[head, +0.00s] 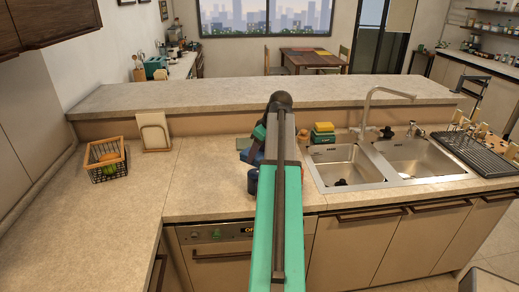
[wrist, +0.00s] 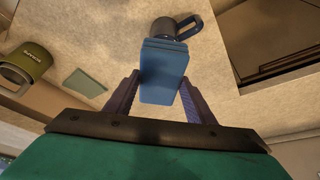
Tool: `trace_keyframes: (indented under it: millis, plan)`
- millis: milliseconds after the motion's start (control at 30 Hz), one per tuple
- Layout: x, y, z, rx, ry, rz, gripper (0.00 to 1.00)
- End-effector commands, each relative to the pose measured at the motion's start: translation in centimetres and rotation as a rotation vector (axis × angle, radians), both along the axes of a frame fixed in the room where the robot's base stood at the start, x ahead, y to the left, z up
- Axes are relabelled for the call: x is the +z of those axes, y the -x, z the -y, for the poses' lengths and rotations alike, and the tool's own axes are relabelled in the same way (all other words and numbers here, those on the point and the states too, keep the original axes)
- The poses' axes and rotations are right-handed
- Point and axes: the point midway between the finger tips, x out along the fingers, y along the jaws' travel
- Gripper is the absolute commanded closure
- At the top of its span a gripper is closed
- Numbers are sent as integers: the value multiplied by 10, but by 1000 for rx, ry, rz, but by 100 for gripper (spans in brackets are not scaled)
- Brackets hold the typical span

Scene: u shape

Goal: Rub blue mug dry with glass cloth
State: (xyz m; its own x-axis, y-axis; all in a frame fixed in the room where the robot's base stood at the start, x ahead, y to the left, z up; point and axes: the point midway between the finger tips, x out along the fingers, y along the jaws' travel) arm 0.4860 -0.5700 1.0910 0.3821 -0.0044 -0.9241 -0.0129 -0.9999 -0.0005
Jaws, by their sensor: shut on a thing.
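In the wrist view my gripper (wrist: 160,80) is shut on a folded blue cloth (wrist: 163,72), which sticks out beyond the fingertips. The blue mug (wrist: 162,29), dark in this light, stands on the counter just past the cloth's far end, its handle to the right. The cloth's end overlaps the mug's side in the picture; I cannot tell whether they touch. A bit of blue (head: 252,182), probably the mug, shows left of the arm.
An olive mug (wrist: 30,60) and a flat grey-green pad (wrist: 90,80) are at the left in the wrist view. The sink (head: 345,165) and sponges (head: 323,130) are right of my arm.

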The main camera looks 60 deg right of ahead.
Motion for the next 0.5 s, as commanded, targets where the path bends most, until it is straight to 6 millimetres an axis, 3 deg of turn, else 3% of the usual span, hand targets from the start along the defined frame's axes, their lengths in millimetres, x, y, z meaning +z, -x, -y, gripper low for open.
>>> trace_keyframes:
  millis: [200, 500]
  plan:
    - [22, -4, -4, 7, 1, 0, 68]
    - [30, -6, -7, 11, 0, 0, 68]
